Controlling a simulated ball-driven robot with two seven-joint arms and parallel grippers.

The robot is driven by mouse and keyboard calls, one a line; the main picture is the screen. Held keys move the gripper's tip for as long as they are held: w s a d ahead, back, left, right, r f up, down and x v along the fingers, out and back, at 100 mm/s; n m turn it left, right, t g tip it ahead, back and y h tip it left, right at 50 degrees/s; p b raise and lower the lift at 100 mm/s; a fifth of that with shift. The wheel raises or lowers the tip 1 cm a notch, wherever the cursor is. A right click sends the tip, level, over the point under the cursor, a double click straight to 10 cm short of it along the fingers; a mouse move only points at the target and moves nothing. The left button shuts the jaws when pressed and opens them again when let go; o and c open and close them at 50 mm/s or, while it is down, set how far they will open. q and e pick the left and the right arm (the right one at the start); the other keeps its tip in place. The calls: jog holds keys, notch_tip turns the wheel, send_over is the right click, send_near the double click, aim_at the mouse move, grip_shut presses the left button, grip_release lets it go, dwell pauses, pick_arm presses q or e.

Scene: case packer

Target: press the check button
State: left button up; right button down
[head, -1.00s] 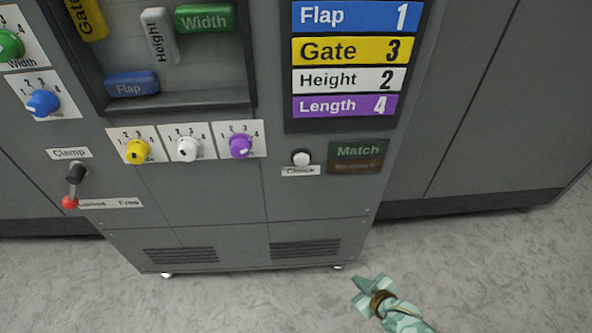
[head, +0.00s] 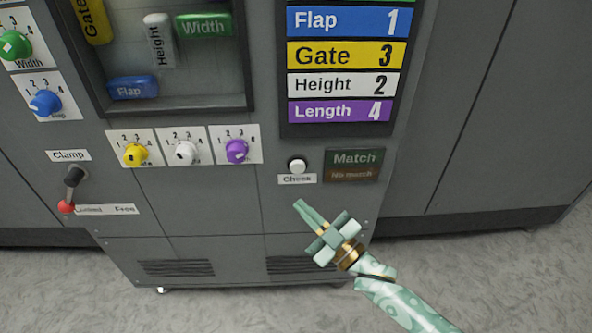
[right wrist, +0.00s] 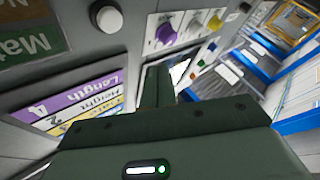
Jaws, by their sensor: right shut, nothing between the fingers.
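The check button (head: 297,166) is a white round knob above a small "Check" label on the grey cabinet front. It also shows at the top of the right wrist view (right wrist: 107,17). My right gripper (head: 299,205), pale green, is in front of the cabinet, with its fingertips a little below the button in the head view. Its fingers are together with nothing between them, and they appear apart from the button. My left gripper is out of view.
A Match / No match panel (head: 354,165) is right of the button. Yellow, white and purple dials (head: 237,151) are to its left. A clamp lever (head: 70,188) with a red knob is at far left. A coloured number display (head: 340,84) is above.

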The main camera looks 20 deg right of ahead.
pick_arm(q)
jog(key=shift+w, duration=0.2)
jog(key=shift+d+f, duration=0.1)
pick_arm(e)
jog(key=shift+w+f, duration=0.1)
pick_arm(q)
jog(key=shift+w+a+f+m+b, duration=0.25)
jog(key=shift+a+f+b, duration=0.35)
jog(key=shift+b, duration=0.35)
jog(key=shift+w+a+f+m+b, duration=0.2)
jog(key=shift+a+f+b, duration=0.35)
jog(key=shift+b, duration=0.4)
pick_arm(e)
send_near(298, 167)
jog(key=w+a+r, duration=0.1)
jog(key=w+a, duration=0.3)
jog(key=shift+a+r, duration=0.25)
jog(key=shift+r, duration=0.1)
jog(key=shift+w, duration=0.1)
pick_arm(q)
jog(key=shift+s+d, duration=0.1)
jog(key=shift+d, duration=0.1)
